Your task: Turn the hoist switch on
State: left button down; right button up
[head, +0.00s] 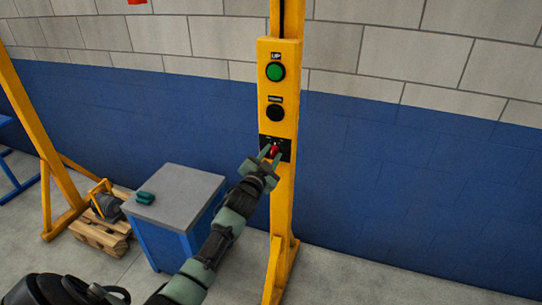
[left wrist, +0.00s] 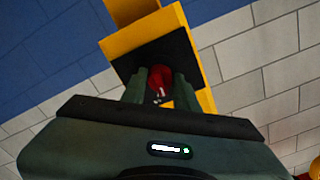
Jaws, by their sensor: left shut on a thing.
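The hoist switch (head: 275,150) is a red knob on a black plate at the bottom of a yellow control panel (head: 263,97). It also shows in the left wrist view as a red knob (left wrist: 160,78) between my fingers. My left gripper (head: 270,153) reaches up to it, shut on the red knob with one finger on each side. The left gripper (left wrist: 160,92) hides part of the knob and plate, so I cannot read the switch's setting. Above it on the panel are a black button (head: 275,112) and a green button (head: 275,72). My right gripper is not in view.
The panel is on a yellow post (head: 281,215) before a blue and white block wall. A blue cabinet (head: 176,187) with a grey top stands left, with a small teal object (head: 146,198) on it. A wooden pallet (head: 100,232) lies further left. The floor right of the post is clear.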

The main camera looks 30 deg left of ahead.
pick_arm(q)
jog(key=m, duration=0.4)
jog(key=shift+f+m, duration=0.1)
jog(key=shift+m, duration=0.3)
dwell(0.4)
jog(key=c, duration=1.1)
grip_release()
jog(key=shift+o, duration=0.2)
jog(key=b+v, duration=0.2)
jog(key=v, duration=0.6)
jog(key=shift+w, duration=0.1)
